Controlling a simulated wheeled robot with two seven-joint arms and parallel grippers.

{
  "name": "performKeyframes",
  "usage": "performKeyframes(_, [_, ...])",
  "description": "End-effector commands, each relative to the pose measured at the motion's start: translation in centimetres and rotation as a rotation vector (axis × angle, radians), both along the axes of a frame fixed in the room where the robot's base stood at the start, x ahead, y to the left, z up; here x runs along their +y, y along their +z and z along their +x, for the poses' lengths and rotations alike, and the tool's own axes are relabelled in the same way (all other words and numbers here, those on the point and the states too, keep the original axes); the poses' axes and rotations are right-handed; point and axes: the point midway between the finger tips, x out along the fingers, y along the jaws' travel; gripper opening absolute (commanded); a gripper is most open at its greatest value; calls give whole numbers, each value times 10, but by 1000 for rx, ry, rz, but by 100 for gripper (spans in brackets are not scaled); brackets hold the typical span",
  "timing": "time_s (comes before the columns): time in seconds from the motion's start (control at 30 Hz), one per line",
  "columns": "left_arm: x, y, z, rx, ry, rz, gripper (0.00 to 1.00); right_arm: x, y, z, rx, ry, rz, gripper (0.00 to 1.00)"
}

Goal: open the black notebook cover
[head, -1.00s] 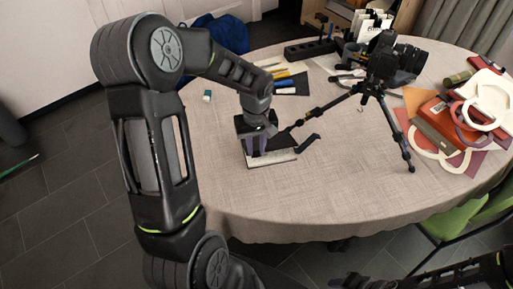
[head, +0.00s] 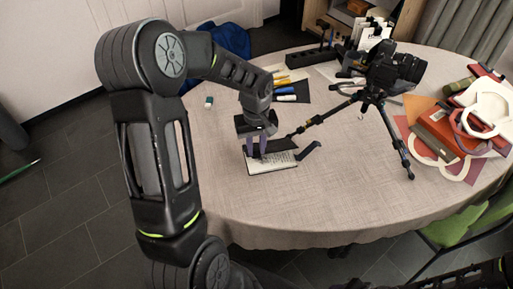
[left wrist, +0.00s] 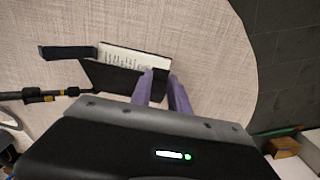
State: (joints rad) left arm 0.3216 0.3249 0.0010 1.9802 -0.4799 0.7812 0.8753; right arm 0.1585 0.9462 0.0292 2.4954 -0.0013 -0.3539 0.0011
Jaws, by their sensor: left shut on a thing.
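The black notebook (head: 280,166) lies near the front of the round table, with a white written page showing. Its black cover (head: 284,145) stands partly raised along the far side of the page. In the left wrist view the page (left wrist: 122,60) and the dark cover (left wrist: 108,79) show above the gripper body. My left gripper (head: 256,152) has its purple fingers at the cover's left part, shut on it. The fingers (left wrist: 161,78) hide part of the cover in the wrist view. My right gripper is not seen; only part of my right arm shows bottom right.
A dark bent strip (head: 308,150) lies at the notebook's right end. A tripod with a camera (head: 392,68) stands right of it, one leg reaching close to the notebook. Pens on a black sheet (head: 290,90) lie behind. The front tablecloth (head: 310,215) is clear.

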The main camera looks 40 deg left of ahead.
Motion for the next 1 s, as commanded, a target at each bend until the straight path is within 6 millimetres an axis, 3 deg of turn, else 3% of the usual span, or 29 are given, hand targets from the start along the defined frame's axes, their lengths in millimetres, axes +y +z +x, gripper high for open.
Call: performKeyframes(1.0, [12,15,10,0,1,0,14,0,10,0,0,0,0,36])
